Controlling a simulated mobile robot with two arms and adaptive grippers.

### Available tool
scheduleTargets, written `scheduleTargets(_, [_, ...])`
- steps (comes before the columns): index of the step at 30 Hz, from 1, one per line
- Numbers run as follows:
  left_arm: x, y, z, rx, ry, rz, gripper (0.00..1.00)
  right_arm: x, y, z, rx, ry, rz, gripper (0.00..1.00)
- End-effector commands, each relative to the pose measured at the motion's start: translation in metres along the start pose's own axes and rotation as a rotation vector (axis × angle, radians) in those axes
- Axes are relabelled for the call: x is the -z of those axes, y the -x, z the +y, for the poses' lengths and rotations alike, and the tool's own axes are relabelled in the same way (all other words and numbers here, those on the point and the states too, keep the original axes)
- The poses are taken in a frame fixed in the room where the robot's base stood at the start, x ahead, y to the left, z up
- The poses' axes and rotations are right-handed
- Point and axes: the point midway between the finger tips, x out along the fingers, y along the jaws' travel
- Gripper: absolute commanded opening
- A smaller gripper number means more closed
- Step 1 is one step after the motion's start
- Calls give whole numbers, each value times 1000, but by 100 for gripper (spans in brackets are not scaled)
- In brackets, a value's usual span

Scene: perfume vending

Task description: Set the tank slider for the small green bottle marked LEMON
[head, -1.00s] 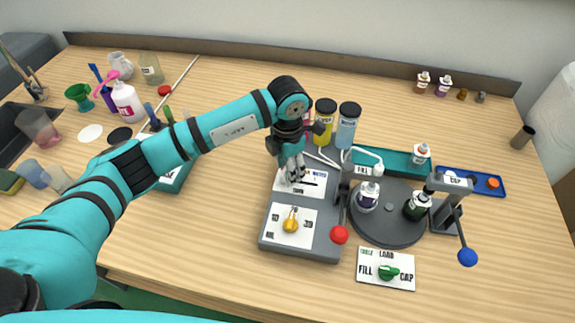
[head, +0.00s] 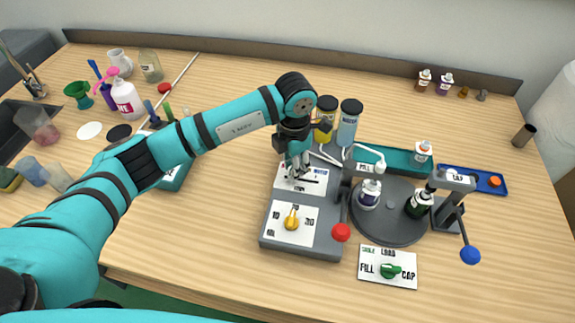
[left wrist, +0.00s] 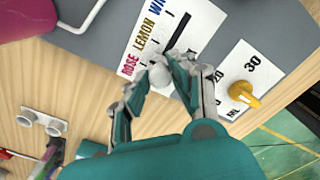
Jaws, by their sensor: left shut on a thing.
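My left gripper (head: 297,170) is over the tank panel (head: 317,187) of the grey machine. In the left wrist view its fingers (left wrist: 158,82) are shut on the pale slider knob (left wrist: 159,74). The knob appears to be at the ROSE end of the black slot (left wrist: 184,32), with LEMON (left wrist: 147,34) further along; the fingers partly cover it. My right gripper is not in view.
Yellow (head: 325,130) and blue (head: 348,128) tanks stand behind the panel. A yellow dial (head: 292,221), red lever knob (head: 341,232), blue lever knob (head: 470,255) and green knob (head: 391,271) are nearby.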

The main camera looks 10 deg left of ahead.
Motion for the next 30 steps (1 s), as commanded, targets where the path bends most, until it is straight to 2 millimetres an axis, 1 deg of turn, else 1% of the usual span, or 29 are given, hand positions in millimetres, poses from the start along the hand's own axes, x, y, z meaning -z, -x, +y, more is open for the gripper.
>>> scheduleTargets(1, [-9,-3,-9,3,-8,-9,0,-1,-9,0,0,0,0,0])
scheduleTargets(3, [-14,-2,-15,4,-6,-8,0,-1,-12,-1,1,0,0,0])
scheduleTargets(11, [-14,0,-14,2,-2,-2,0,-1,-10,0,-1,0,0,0])
scheduleTargets(12, [-14,0,-14,2,-2,-2,27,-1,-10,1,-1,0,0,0])
scheduleTargets(16, [-14,0,-14,2,-2,-3,44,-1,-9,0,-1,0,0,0])
scheduleTargets(17, [-14,0,-14,2,-2,-3,47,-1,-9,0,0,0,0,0])
scheduleTargets(26, [-14,3,-15,2,-3,-4,47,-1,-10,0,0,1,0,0])
scheduleTargets(29, [-14,13,-14,1,-3,-6,47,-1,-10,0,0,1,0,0])
scheduleTargets(30, [-15,19,-14,0,-3,-7,47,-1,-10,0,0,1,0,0])
